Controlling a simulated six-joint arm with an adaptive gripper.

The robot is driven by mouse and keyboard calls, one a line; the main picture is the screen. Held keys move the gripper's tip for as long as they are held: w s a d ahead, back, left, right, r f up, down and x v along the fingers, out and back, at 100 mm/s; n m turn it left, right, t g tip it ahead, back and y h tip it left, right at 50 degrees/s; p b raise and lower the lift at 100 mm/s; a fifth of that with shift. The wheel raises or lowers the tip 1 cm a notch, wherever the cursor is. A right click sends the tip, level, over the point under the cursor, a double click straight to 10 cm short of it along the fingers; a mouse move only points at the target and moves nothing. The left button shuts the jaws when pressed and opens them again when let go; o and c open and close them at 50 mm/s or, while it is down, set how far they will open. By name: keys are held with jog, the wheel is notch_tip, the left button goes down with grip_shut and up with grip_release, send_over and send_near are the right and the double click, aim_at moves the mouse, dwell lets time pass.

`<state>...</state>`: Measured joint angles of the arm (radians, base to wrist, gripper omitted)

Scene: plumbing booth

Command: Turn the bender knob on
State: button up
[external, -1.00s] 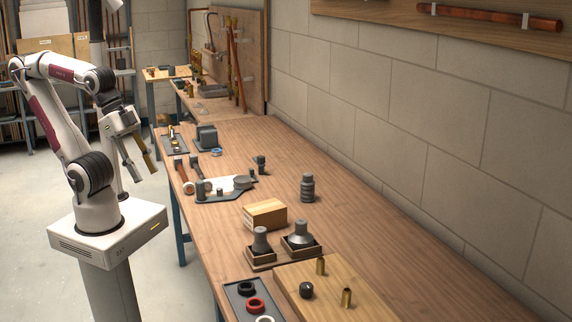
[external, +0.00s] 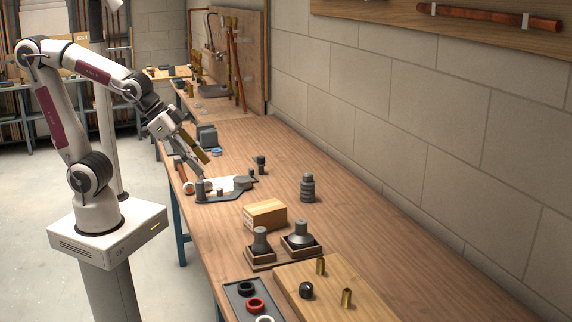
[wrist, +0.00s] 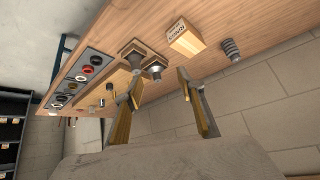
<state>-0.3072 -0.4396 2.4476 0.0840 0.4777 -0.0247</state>
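A flat grey tool with a pale plate and a round disc, which looks like the bender (external: 232,193), lies near the table's left edge. I cannot make out a separate knob on it for sure. A black round knob with a white mark (external: 306,290) sits on a light wooden board at the front. My gripper (external: 204,164) is open and empty, in the air above the table's left edge, behind and above the bender. Both fingers (wrist: 158,82) show wide apart in the wrist view, with nothing between them. The bender is not visible in the wrist view.
A wooden block (external: 265,214), two dark plugs in small wooden trays and a ribbed grey cylinder (external: 307,187) stand on the table. Hammers lie left of the bender, partly hidden by my gripper. The right side by the block wall (external: 430,140) is clear.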

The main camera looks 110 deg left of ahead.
jog(key=w+a+f+n+y, duration=0.2)
jog(key=a+f, duration=0.1)
jog(key=a, duration=1)
jog(key=w+a+f+n+y, duration=0.2)
jog(key=a+f+y, duration=0.1)
jog(key=a, duration=1.1)
jog(key=n+y, duration=0.4)
jog(key=n, duration=0.1)
send_near(259, 157)
jog(key=x, duration=0.3)
jog(key=shift+s+a, duration=0.1)
jog(key=shift+a, duration=0.2)
jog(key=shift+x, duration=3.9)
jog(key=shift+d, duration=0.1)
grip_shut()
